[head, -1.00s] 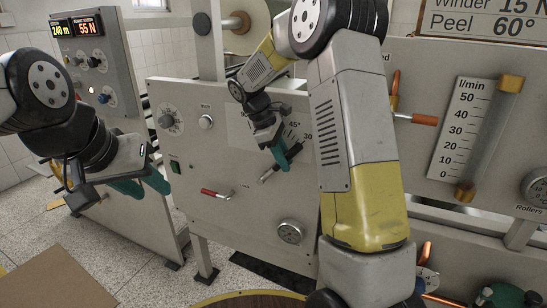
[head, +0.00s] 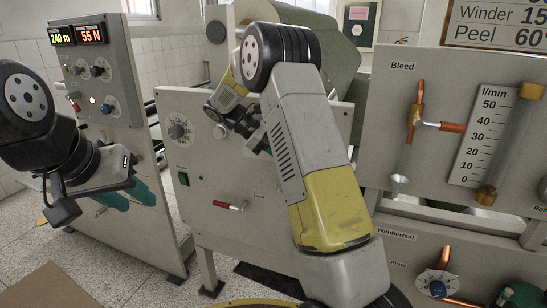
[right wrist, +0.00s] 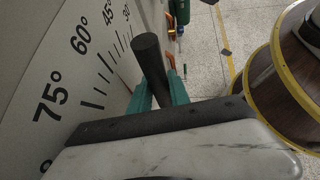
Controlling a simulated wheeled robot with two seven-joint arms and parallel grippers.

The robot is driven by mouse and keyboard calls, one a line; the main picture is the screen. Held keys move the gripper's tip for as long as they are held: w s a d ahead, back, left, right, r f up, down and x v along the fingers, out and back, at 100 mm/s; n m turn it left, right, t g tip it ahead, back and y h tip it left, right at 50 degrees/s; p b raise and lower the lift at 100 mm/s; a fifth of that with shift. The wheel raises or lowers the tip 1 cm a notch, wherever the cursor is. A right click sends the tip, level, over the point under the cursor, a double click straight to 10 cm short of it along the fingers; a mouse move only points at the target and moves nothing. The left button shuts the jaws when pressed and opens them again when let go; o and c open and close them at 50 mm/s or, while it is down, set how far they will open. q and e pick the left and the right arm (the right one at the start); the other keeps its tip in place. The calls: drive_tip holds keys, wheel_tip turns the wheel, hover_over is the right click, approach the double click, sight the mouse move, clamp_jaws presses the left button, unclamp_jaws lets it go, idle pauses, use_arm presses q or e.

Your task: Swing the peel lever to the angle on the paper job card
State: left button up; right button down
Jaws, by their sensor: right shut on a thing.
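In the head view my right arm hides the lever and dial. My left gripper (head: 127,196) is open and empty at the left, in front of the control cabinet.
A small red-handled lever (head: 230,205) and a knob (head: 180,131) are on the same panel. A bleed valve (head: 415,115) and flow gauge (head: 482,135) stand to the right.

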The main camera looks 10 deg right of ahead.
drive_tip(key=shift+w+a+r, duration=0.1)
drive_tip(key=shift+w, duration=0.05)
drive_tip(key=c, duration=1.2)
unclamp_jaws()
drive_tip(key=shift+c, duration=0.2)
drive_tip(key=v, duration=0.7)
drive_tip(key=shift+a+r, duration=0.2)
drive_tip(key=shift+a, duration=0.15)
drive_tip(key=shift+w, duration=0.1)
